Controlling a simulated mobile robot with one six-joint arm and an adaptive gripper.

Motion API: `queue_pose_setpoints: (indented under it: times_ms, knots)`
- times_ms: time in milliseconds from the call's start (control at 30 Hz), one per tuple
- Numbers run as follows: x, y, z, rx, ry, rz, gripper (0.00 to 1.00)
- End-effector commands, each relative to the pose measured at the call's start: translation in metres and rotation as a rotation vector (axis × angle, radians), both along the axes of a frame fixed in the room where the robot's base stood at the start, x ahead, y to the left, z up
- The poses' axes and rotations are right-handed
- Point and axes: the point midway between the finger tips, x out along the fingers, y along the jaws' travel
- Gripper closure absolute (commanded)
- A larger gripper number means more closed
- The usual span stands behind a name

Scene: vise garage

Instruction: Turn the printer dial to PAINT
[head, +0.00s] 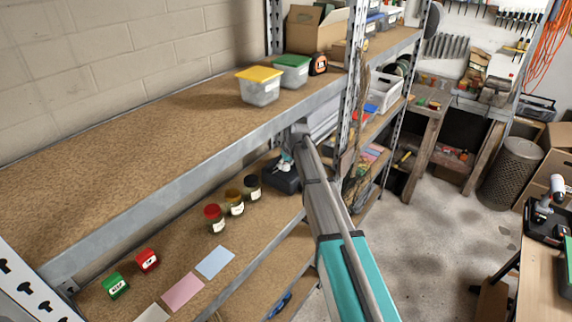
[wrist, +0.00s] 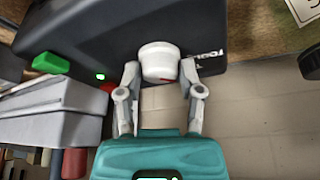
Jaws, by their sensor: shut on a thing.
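The printer is a dark box, seen in the wrist view (wrist: 95,35) and partly behind my arm on the lower shelf in the head view (head: 283,180). Its dial (wrist: 158,58) is a white round knob on the front, with a small red mark at its lower right edge. My gripper (wrist: 160,72) is shut on the dial, one finger on each side. A small green light (wrist: 100,76) glows left of the dial. In the head view the dial is hidden.
Several lidded jars (head: 236,203) stand left of the printer on the lower shelf. A red block (head: 147,260), a green block (head: 115,286) and coloured cards (head: 183,291) lie further left. The upper shelf board (head: 130,150) overhangs them. Grey bins (wrist: 50,125) sit left of my gripper.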

Motion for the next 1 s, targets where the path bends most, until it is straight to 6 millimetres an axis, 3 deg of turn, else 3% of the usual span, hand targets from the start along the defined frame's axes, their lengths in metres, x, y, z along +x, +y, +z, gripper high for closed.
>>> queue_pose_setpoints:
  times_ms: [1000]
  knots:
    - [-0.0004, 0.0022, -0.0005, -0.003, 0.003, -0.888, 0.99]
